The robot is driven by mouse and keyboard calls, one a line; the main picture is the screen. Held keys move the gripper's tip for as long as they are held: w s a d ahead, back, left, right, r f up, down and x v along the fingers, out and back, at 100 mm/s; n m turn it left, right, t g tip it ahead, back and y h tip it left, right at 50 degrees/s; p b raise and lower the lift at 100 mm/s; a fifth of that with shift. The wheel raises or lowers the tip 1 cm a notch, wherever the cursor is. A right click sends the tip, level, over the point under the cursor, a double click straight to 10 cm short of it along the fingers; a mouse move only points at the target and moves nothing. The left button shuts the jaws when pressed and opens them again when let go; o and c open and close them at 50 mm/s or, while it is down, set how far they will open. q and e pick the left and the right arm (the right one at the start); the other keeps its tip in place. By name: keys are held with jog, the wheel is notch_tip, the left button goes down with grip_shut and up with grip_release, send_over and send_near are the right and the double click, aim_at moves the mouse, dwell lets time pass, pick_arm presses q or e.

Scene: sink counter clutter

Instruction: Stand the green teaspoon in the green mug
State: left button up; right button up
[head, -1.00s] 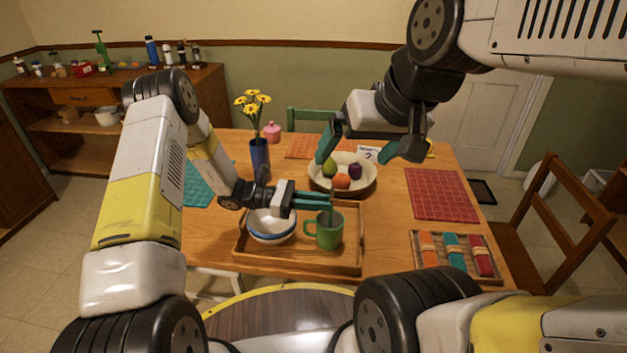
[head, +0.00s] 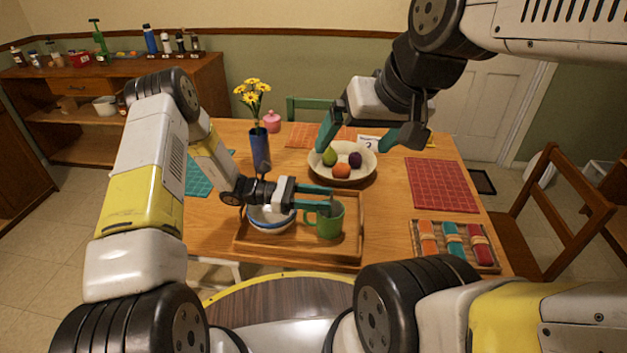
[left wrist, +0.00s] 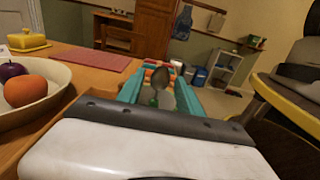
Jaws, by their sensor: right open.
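The green mug (head: 330,222) stands upright on the right part of the wooden tray, handle to the left. My left gripper (head: 331,197) reaches in from the left, level with the mug's rim. Its teal fingers are apart. In the left wrist view the green teaspoon (left wrist: 183,22) is between the fingers of my left gripper (left wrist: 162,78), bowl up, slightly tilted, with green low down. The mug is hard to make out there, and the fingers hide part of the spoon in the head view. My right gripper (head: 360,138) is open and empty above the fruit bowl.
Blue-rimmed bowls (head: 270,220) sit left of the mug on the tray (head: 300,255). Behind are a fruit bowl (head: 330,178) and a blue vase (head: 259,150) with yellow flowers. Rolled napkins (head: 453,241) lie right of the tray, near a red mat (head: 440,185).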

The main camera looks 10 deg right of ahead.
pick_arm(q)
jog(key=v, duration=0.7)
jog(key=shift+a, duration=0.4)
dwell(0.6)
jog(key=s+a+r+m+t+y, duration=0.1)
jog(key=s+a+r+m+y, duration=0.25)
jog(key=r, duration=0.55)
jog(key=s+a+r+m+t+y, duration=0.1)
jog(key=s+a+r+m+y, duration=0.3)
jog(key=r, duration=0.5)
jog(key=s+a+r+m+t+y, duration=0.7)
jog(key=s+a+r, duration=0.3)
jog(key=s, duration=0.2)
jog(key=shift+s+a+r+m+t, duration=0.15)
jog(key=shift+s+a+m+t, duration=0.15)
jog(key=shift+t, duration=0.5)
jog(key=shift+s+a+r+m+t+y, duration=0.15)
jog(key=shift+a+r+m+t+y, duration=0.05)
jog(key=shift+a+m+t+y, duration=0.1)
jog(key=shift+c, duration=0.2)
